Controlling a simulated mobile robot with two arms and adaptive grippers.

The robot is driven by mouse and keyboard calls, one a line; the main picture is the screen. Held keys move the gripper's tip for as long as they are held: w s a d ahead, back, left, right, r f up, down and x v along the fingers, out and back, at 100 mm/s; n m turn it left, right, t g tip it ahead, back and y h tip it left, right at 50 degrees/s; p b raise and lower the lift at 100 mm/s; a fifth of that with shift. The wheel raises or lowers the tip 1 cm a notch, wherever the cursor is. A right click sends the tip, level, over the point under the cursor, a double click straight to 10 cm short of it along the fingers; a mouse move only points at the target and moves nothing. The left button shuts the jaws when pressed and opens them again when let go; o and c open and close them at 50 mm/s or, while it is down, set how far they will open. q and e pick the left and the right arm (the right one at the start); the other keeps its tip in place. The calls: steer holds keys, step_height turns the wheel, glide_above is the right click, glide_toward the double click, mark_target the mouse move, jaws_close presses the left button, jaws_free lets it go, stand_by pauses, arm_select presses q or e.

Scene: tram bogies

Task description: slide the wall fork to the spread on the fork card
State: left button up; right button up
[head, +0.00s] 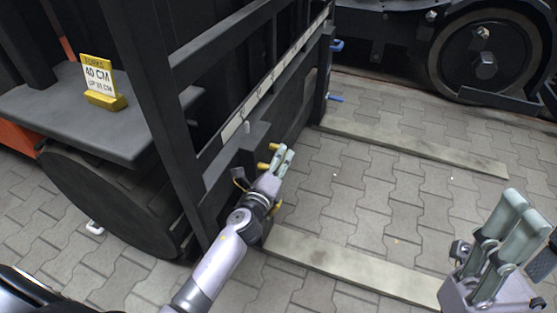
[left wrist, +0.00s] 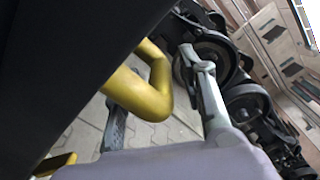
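The fork card (head: 98,75) is yellow and white, reads "40 CM", and stands on a grey ledge. Two flat forks lie low over the paving: a near fork (head: 350,265) and a far fork (head: 420,148). I cannot tell which is the wall fork. A yellow handle (head: 268,147) sticks out by the near fork; blue handles (head: 336,46) are by the far one. My left gripper (head: 284,158) is at the yellow handle. In the left wrist view the bent handle (left wrist: 150,95) lies between its spread fingers. My right gripper (head: 520,215) is empty at the lower right.
A dark carriage frame (head: 165,110) with a pale scale strip (head: 262,92) stands beside my left arm. A black drum-like wheel (head: 110,205) is at the lower left. A bogie wheel (head: 485,62) is at the back right. Paving between the forks is clear.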

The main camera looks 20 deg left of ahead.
arm_select(q)
steer(key=shift+s, duration=0.1)
steer(key=s, duration=1.1)
steer(key=shift+s, duration=0.4)
steer(key=shift+a, duration=0.1)
